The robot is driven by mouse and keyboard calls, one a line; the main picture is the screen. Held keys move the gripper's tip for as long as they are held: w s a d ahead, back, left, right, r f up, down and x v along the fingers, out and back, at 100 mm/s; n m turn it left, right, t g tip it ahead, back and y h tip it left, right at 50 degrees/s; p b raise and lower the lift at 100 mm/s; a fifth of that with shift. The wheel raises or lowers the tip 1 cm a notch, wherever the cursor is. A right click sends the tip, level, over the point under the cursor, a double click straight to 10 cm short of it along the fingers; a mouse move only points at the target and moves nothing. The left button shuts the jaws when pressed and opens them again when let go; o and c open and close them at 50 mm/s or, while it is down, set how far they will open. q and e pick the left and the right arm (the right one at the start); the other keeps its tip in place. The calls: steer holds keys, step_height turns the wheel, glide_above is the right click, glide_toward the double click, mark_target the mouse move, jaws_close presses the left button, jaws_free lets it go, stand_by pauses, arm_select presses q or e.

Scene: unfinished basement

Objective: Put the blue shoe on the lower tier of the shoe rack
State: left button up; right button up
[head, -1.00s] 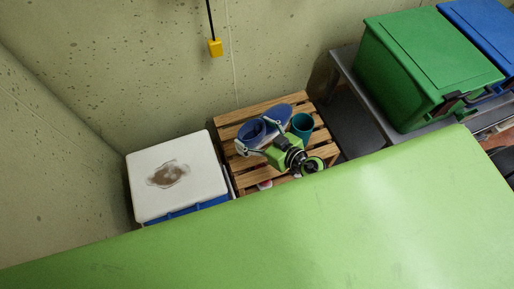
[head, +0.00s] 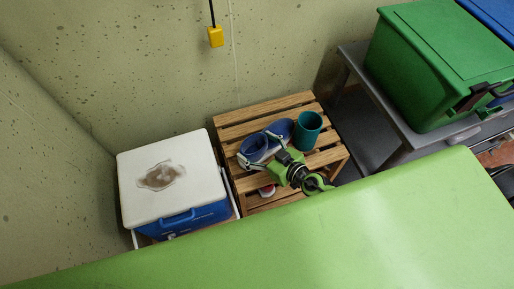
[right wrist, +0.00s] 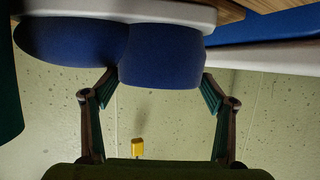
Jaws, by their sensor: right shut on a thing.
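The blue shoe (head: 282,129) is over the top of the wooden slatted shoe rack (head: 262,106), left of a teal cup. My right gripper (head: 262,151) is shut on the shoe, with one finger on each side of its heel end. In the right wrist view the shoe (right wrist: 160,55) has a white sole and sits between the fingertips (right wrist: 158,88). I cannot tell whether its sole touches the slats. The rack's lower tier is mostly hidden by the upper slats and the green surface. My left gripper is not in view.
The teal cup (head: 308,132) stands on the rack's top. A small red and white thing (head: 267,190) shows low at the rack's front. A blue cooler with a white lid (head: 190,160) stands left. A grey table with a green bin (head: 440,65) is right. A green surface (head: 300,240) fills the front.

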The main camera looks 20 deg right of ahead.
steer(key=shift+f, duration=0.15)
steer(key=o, duration=1.7)
